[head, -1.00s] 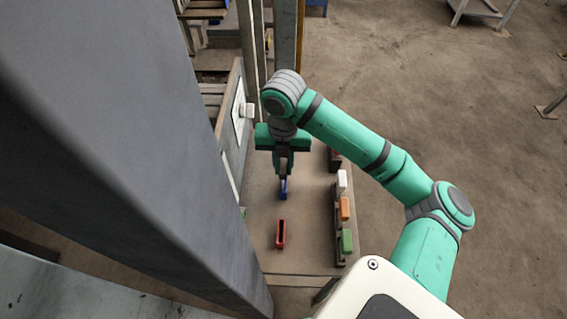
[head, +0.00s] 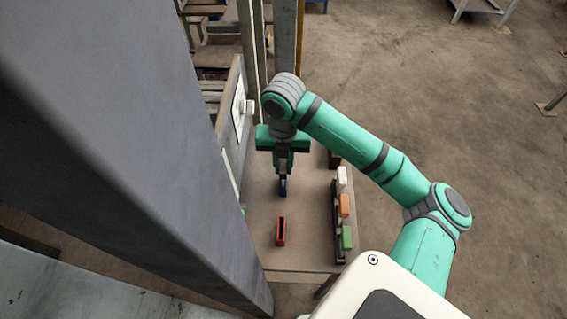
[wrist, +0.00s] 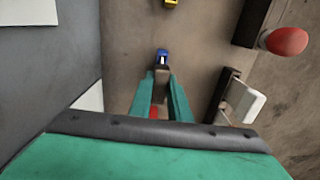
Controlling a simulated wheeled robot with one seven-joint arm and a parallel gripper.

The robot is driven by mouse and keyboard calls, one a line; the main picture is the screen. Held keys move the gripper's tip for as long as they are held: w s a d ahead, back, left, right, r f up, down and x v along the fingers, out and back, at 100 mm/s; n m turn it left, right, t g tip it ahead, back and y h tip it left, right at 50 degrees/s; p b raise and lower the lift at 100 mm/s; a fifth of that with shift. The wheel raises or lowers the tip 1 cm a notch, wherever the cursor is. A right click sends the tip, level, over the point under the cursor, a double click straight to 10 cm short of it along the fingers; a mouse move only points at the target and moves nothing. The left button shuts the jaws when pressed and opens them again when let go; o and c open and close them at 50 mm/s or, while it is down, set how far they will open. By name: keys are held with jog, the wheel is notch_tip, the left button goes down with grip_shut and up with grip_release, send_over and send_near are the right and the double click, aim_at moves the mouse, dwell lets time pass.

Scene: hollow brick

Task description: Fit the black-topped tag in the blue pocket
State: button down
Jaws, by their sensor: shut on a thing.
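The blue pocket (head: 283,188) stands on the bench top, directly under my gripper (head: 284,172) in the head view. In the wrist view the blue pocket (wrist: 162,54) shows just beyond the fingertips, with a small pale patch at its near side. My gripper is shut on a narrow piece, the tag (wrist: 162,76), which shows as a dull brown-grey block between the fingertips. Its black top cannot be made out clearly. The fingers hide much of the tag, and I cannot tell whether its lower end is inside the pocket.
A red pocket (head: 281,230) stands nearer on the bench. A dark rack along the right holds white (head: 342,177), orange (head: 344,205) and green (head: 347,237) tags. A yellow pocket (wrist: 171,3) and a red-topped piece (wrist: 287,41) lie farther off. A panel wall borders the left.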

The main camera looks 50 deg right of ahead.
jog(key=c, duration=1.6)
grip_release()
notch_tip(320, 180, up, 11)
jog(key=shift+f, duration=0.15)
jog(key=shift+w, duration=0.1)
